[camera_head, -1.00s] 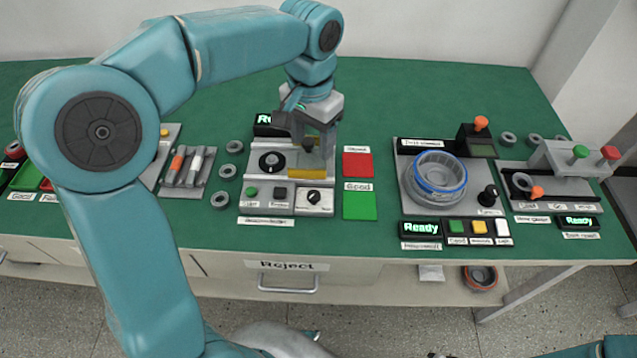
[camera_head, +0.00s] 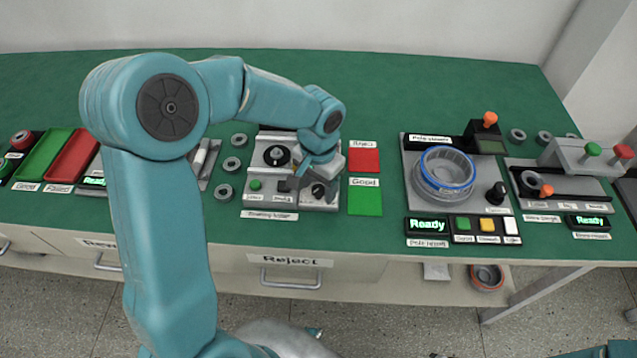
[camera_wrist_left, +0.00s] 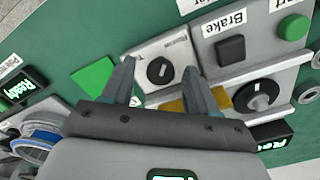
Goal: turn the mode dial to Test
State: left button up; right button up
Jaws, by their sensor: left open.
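The mode dial appears to be the small black knob with a white pointer mark, on a light plate at the front right of the grey tester panel (camera_head: 268,200). This dial (camera_head: 318,190) is partly beside my gripper in the head view. It also shows in the left wrist view (camera_wrist_left: 160,70), with small labels near it that I cannot fully read. My left gripper (camera_wrist_left: 159,66) is open and empty. Its two fingers appear on either side of the dial in the wrist view; contact cannot be told. My right gripper is out of view.
A larger black dial (camera_wrist_left: 257,97) and a black Brake button (camera_wrist_left: 231,49) are near the fingers. A green button (camera_head: 256,185) is on the panel's left. Green (camera_head: 365,200) and red (camera_head: 364,160) pads lie to the right. A motor part with a blue ring (camera_head: 446,175) stands farther right.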

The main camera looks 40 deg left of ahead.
pick_arm(q)
jog(key=c, duration=1)
jog(key=shift+c, duration=0.2)
jog(key=n+b, duration=0.1)
jog(key=n, duration=0.2)
jog(key=shift+w+f+b, duration=0.1)
jog(key=shift+b, duration=0.3)
jog(key=n+b, duration=0.2)
jog(key=n, duration=0.2)
jog(key=n+b, duration=0.1)
jog(key=n, duration=0.3)
jog(key=shift+n, duration=0.4)
jog(key=shift+a+r+n+b, duration=0.15)
jog(key=shift+n+b, duration=0.6)
jog(key=shift+n, duration=1.55)
